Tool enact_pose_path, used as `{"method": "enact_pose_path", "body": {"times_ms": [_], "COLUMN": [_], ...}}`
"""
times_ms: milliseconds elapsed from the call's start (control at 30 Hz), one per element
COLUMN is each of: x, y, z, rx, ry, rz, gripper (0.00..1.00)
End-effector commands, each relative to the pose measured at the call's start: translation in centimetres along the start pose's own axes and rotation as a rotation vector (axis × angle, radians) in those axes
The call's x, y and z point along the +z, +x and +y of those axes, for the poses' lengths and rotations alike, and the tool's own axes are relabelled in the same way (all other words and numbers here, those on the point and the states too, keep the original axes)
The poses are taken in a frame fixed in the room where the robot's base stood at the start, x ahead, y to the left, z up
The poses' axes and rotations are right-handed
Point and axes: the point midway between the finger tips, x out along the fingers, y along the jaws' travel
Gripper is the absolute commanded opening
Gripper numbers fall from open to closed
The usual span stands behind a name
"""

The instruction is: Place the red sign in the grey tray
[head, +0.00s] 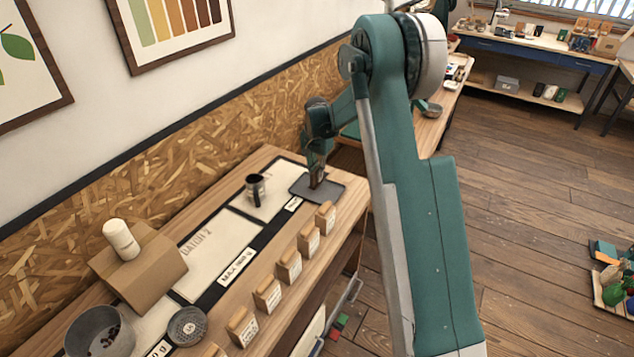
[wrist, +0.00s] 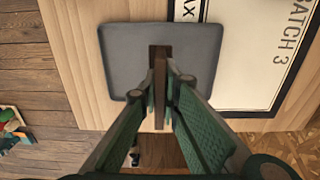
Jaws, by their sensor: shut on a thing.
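The grey tray (head: 300,187) lies flat at the far end of the bench in the head view; it also fills the upper middle of the wrist view (wrist: 125,60). My gripper (head: 317,178) is over the tray, pointing down. In the wrist view, my gripper (wrist: 172,78) is shut on a thin, dark reddish-brown piece seen edge-on, which I take for the red sign (wrist: 159,92). The sign's face is hidden. Its far end shows against the tray, but I cannot tell whether it touches the surface.
Several small wooden label blocks (head: 290,267) line the bench's front edge. A cardboard-brown stand (head: 138,265) and a grey bean bin (head: 100,332) are nearer. The wall bounds the bench's left side.

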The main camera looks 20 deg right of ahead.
Motion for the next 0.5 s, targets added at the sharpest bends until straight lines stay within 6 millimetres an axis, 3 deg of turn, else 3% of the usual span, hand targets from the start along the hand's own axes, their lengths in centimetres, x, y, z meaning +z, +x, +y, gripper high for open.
{"method": "enact_pose_path", "body": {"times_ms": [300, 500], "x": [0.0, 0.0], "y": [3.0, 3.5], "z": [0.0, 0.0], "rx": [0.0, 0.0], "ry": [0.0, 0.0], "rz": [0.0, 0.0], "gripper": [0.0, 0.0]}}
